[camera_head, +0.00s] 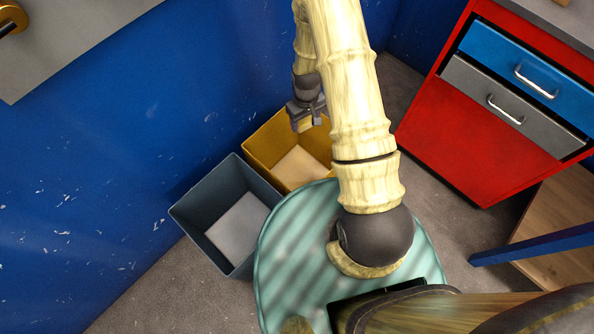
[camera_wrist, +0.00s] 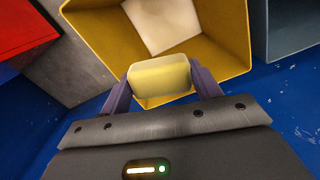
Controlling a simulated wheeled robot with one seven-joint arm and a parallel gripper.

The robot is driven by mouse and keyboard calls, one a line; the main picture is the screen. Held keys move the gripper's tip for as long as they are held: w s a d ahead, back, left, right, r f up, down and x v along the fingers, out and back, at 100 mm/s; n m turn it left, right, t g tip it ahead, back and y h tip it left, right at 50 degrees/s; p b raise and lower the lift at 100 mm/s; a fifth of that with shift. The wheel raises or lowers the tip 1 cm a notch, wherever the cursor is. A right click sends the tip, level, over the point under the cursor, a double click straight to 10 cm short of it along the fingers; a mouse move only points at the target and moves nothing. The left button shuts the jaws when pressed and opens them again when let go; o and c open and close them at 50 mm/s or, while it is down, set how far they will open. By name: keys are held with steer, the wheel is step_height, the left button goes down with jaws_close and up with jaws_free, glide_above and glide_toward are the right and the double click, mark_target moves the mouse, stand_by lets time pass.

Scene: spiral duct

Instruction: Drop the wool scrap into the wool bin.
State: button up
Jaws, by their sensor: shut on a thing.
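My gripper (camera_wrist: 160,85) is shut on a pale yellow block, which looks to be the wool scrap (camera_wrist: 160,78). In the wrist view the block sits between the two fingers, over the open yellow bin (camera_wrist: 216,60). In the head view my gripper (camera_head: 308,122) hangs above the yellow bin (camera_head: 262,146), and the scrap (camera_head: 304,125) shows small between its fingers. A grey bin (camera_head: 196,203) stands beside the yellow one at the left. I see no labels, so I cannot tell which is the wool bin. Both bins show a pale panel on the floor inside.
A blue wall (camera_head: 110,150) runs behind the bins. A red cabinet (camera_head: 460,150) with a blue and a grey drawer stands at the right. A wooden surface (camera_head: 560,215) and a blue bar (camera_head: 530,246) lie below it. Grey floor (camera_head: 170,300) is clear at lower left.

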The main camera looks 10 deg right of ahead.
step_height(320, 180, down, 6)
steer(key=b, duration=0.5)
steer(key=o, duration=1)
steer(key=shift+o, duration=0.2)
step_height(320, 180, up, 17)
steer(key=p, duration=0.3)
steer(key=shift+r+p, duration=0.2)
steer(key=shift+p, duration=0.2)
